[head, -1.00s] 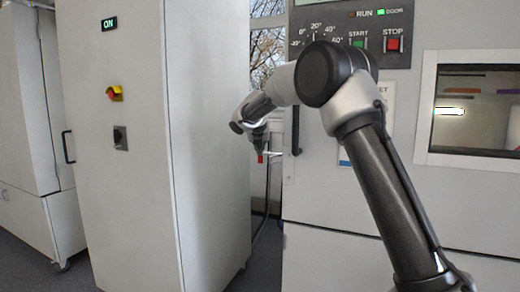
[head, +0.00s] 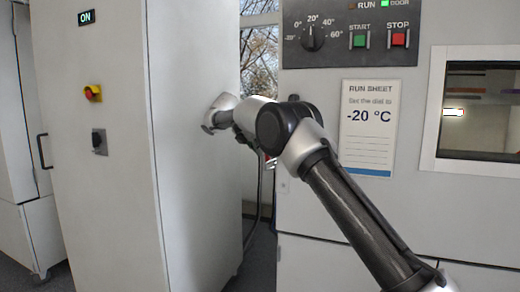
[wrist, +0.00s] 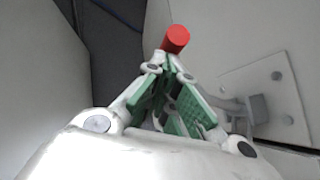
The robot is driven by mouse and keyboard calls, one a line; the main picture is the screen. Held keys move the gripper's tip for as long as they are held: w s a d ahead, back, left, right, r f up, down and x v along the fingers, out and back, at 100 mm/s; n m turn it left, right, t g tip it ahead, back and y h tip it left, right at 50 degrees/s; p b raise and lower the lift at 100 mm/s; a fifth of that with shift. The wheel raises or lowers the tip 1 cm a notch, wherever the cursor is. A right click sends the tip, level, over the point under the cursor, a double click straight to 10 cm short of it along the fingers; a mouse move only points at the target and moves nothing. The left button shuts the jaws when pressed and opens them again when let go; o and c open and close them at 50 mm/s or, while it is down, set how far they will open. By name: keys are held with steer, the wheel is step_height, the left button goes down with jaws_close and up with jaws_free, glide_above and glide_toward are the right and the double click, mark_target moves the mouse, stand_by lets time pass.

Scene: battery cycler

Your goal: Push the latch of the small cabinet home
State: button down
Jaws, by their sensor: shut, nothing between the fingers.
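In the wrist view a red cylindrical knob (wrist: 175,38) shows just beyond the tips of my gripper (wrist: 172,62). The green-padded fingers are together at the tips, with nothing between them. I cannot tell whether they touch the knob. Right of the fingers, a pale bolted plate (wrist: 285,84) and a grey bracket (wrist: 259,108) show on a panel; they look like latch parts. In the head view my arm hides most of the gripper and the latch area, beside the left edge of the grey cabinet with the control panel (head: 350,22). A small bit of red shows there.
A tall grey cabinet (head: 95,210) with a red-and-yellow switch (head: 93,93) stands close on the left. A narrow gap with a window (head: 260,58) and a hanging cable separates it from the right cabinet. A run sheet (head: 367,112) is on the right cabinet's front.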

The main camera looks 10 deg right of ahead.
steer(key=d, duration=0.1)
steer(key=w+d, duration=0.1)
steer(key=d, duration=0.1)
steer(key=shift+w+d+r, duration=0.2)
steer(key=shift+w+d, duration=0.25)
steer(key=shift+d, duration=0.65)
steer(key=shift+w+d, duration=0.15)
steer(key=shift+d, duration=0.6)
steer(key=shift+d, duration=0.1)
